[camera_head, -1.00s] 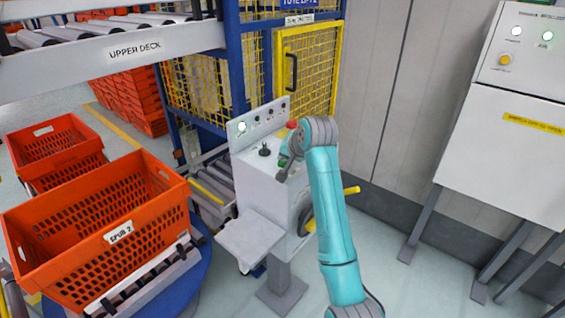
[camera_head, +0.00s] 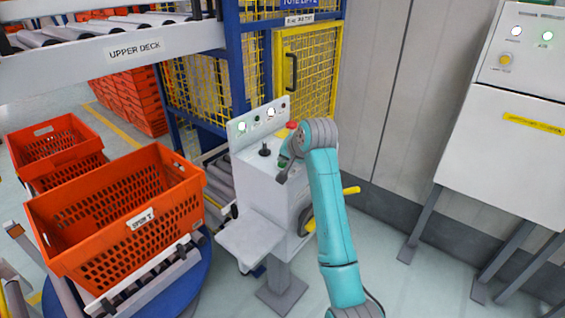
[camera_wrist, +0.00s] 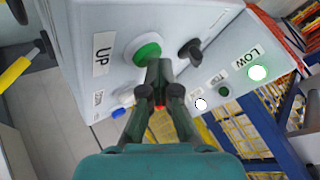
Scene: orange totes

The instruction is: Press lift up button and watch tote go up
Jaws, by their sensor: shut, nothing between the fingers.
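The control box (camera_head: 262,205) stands in the middle of the head view, with a sloped top and a back panel of lamps. In the wrist view a green button (camera_wrist: 148,53) sits beside the "UP" label (camera_wrist: 102,52). My gripper (camera_wrist: 159,66) is shut and empty, its tips over the button's lower right edge; I cannot tell whether they press it. My gripper also shows in the head view (camera_head: 283,174). The "LOW" lamp (camera_wrist: 257,73) and another white lamp (camera_wrist: 201,104) are lit. An orange tote (camera_head: 141,222) sits on the turntable rollers at left.
A blue lift frame with a yellow mesh door (camera_head: 307,70) stands behind the box. The upper deck rollers (camera_head: 100,50) are at top left. More orange totes (camera_head: 57,148) stand at left. A grey cabinet (camera_head: 500,150) is at right. A black knob (camera_wrist: 190,50) is near the green button.

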